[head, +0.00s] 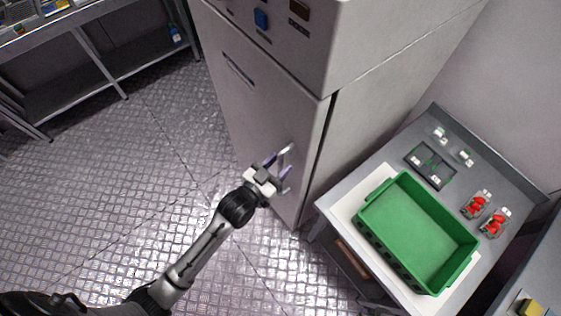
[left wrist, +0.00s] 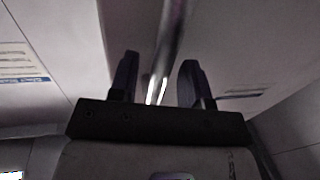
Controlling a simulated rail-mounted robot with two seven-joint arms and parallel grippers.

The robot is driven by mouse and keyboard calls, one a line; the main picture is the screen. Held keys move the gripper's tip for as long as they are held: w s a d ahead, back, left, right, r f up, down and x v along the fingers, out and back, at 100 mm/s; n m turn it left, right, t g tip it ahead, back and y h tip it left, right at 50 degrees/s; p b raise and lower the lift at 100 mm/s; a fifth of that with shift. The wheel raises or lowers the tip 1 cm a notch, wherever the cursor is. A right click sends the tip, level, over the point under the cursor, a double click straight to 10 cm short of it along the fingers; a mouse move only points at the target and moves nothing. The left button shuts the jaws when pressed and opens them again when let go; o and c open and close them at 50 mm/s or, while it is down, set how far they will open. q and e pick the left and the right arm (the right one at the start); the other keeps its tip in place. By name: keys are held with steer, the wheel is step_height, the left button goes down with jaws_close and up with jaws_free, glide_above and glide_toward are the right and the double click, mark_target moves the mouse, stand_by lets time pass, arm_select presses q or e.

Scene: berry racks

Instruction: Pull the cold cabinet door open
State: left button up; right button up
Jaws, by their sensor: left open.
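The cold cabinet (head: 385,100) is a tall grey unit in the middle of the head view. Its door (head: 255,105) faces left, and a dark line runs down the edge between door and cabinet side; I cannot tell whether the door is slightly ajar. My left gripper (head: 279,172) is open at the metal door handle (head: 288,151). In the left wrist view, the handle bar (left wrist: 168,45) stands between the two dark fingers (left wrist: 157,80), with gaps on both sides. My right gripper is not in view.
A grey counter (head: 330,205) right of the cabinet holds a green crate (head: 415,240), a small dark tray (head: 430,165) and red berry punnets (head: 478,204). A metal shelf rack (head: 90,65) stands at the far left. The tread-plate floor (head: 150,160) before the door is clear.

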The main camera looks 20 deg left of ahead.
arm_select(q)
steer(key=shift+w+d, duration=0.15)
steer(key=shift+w, duration=0.2)
steer(key=shift+c, duration=0.3)
jaws_close()
